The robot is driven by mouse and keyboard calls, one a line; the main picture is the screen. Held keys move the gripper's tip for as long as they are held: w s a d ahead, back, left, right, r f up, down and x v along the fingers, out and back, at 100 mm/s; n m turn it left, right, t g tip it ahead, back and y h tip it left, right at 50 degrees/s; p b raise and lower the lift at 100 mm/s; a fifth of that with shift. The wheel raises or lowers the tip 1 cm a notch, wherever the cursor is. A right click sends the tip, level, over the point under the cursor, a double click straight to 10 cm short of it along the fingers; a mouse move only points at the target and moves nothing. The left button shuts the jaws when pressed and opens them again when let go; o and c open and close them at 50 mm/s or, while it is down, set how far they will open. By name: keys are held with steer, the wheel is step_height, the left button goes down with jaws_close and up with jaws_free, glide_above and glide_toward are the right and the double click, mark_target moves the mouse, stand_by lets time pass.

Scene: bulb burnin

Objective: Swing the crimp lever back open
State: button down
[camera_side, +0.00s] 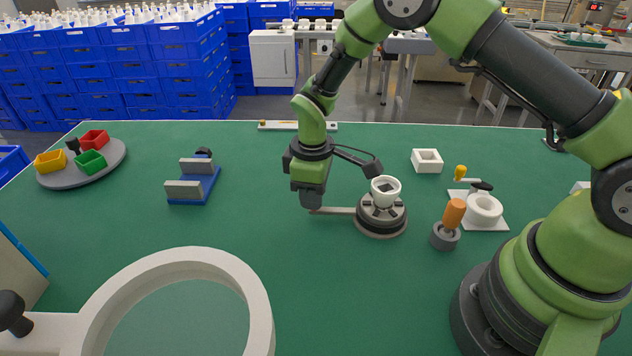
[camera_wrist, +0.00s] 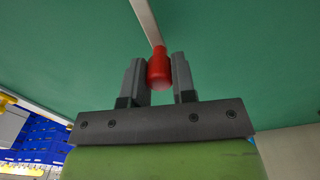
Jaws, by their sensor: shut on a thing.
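The crimp lever is a flat light-grey bar (camera_side: 332,211) that reaches out to the left from a round dark-grey crimp base (camera_side: 381,216) in the side view. A white cup-like holder (camera_side: 385,190) sits on top of that base. In the wrist view the bar (camera_wrist: 146,20) ends in a red knob (camera_wrist: 159,68). My gripper (camera_wrist: 159,80) has its two grey fingers on either side of the red knob and is shut on it. In the side view my gripper (camera_side: 311,202) points down at the lever's outer end and hides the knob.
An orange-handled tool (camera_side: 453,213) in a grey holder and a white ring on a plate (camera_side: 484,208) stand right of the base. A white square block (camera_side: 427,160) lies behind. A blue stand (camera_side: 194,184), a tray of coloured bins (camera_side: 110,163) and a large magnifier ring (camera_side: 262,300) are left.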

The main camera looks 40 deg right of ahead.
steer(key=shift+s+a+n, duration=0.5)
steer(key=shift+s+n, duration=0.05)
steer(key=shift+n, duration=0.15)
steer(key=c, duration=0.9)
jaws_free()
steer(key=shift+s, duration=0.1)
steer(key=shift+c, duration=0.2)
step_height(320, 180, up, 10)
steer(key=shift+r, duration=0.1)
